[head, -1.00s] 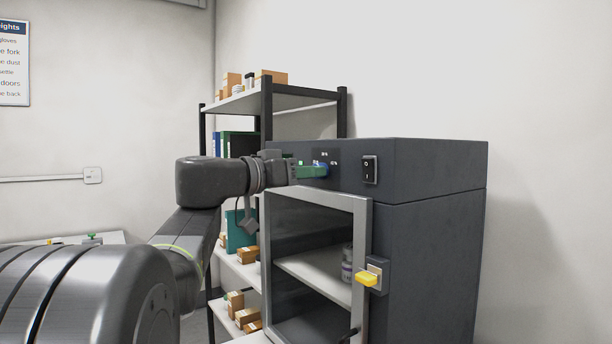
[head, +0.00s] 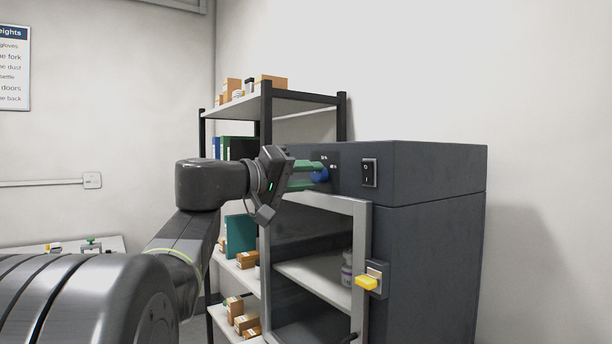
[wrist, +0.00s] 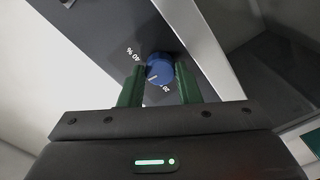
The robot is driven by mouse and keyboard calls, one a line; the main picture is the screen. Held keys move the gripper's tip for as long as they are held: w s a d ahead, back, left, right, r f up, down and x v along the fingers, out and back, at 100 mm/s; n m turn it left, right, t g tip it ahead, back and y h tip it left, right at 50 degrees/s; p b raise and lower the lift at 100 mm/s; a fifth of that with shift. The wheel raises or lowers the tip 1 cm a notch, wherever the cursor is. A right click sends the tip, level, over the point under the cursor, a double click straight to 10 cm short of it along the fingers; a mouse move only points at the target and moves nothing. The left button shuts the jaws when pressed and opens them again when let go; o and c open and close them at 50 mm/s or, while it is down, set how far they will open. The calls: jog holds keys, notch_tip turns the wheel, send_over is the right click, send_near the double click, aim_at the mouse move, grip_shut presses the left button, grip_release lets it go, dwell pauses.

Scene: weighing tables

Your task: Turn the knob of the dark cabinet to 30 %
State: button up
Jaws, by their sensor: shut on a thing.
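The dark cabinet (head: 430,230) stands right of centre in the head view, with a control panel along its top front. The blue knob (head: 320,173) sits on that panel. My gripper (head: 314,174) is at the panel, shut on the knob with its green fingers on either side of it. The knob also shows in the wrist view (wrist: 159,69), between the two fingers. A light pointer line on it points toward the lower left of that picture. The marks "40 %" and "20" are readable beside the knob; other marks are hidden.
A black rocker switch (head: 369,172) is right of the knob. Below is the cabinet's framed glass door (head: 362,250) with a yellow latch handle (head: 367,283). A shelf rack (head: 266,130) with boxes and binders stands behind my arm. The wall at right is bare.

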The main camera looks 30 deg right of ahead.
jog(key=shift+n, duration=0.6)
jog(key=o, duration=1)
jog(key=shift+f, duration=0.1)
